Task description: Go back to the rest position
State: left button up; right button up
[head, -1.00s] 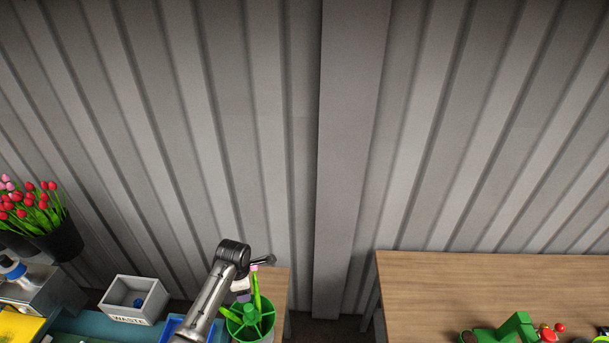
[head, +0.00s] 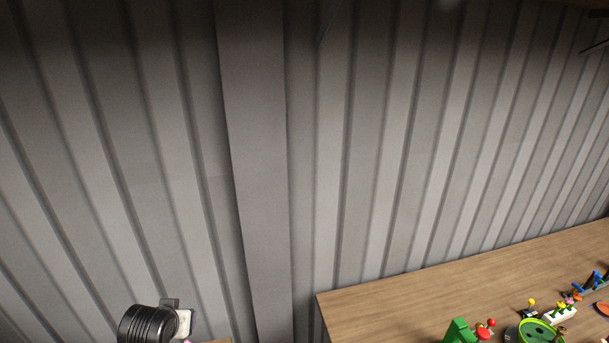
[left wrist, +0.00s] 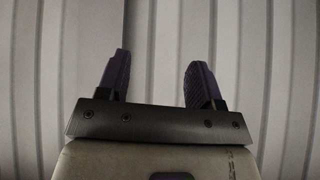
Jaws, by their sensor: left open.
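My left gripper (left wrist: 158,82) shows in the left wrist view with its two dark fingers apart and nothing between them. Behind the fingers is only the corrugated grey wall (left wrist: 258,60). In the head view, a dark ribbed part of my left arm shows at the bottom left, and the fingers cannot be made out there. My right gripper is not in view.
A wooden table (head: 400,300) stands at the lower right against the grey wall (head: 370,130). On it are a green block-shaped thing (head: 459,331), a round green container (head: 535,333) and several small colourful items. A flat wall post (head: 258,170) runs down left of the table.

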pick_arm(q)
jog(key=s+d+f+m+h+p, duration=0.15)
jog(key=s+d, duration=0.25)
jog(key=s, duration=0.8)
jog(key=s+d+f+m+p, duration=0.1)
jog(key=s+d+f+m, duration=0.15)
jog(key=s, duration=0.95)
jog(key=s+f+g, duration=0.2)
jog(key=s+f, duration=0.2)
jog(key=s, duration=0.3)
jog(key=s+d+f+n+g+p, duration=0.1)
jog(key=s+f+g, duration=0.1)
jog(key=s+f, duration=0.2)
jog(key=s, duration=0.3)
jog(key=shift+s, duration=0.4)
jog(key=shift+d, duration=0.1)
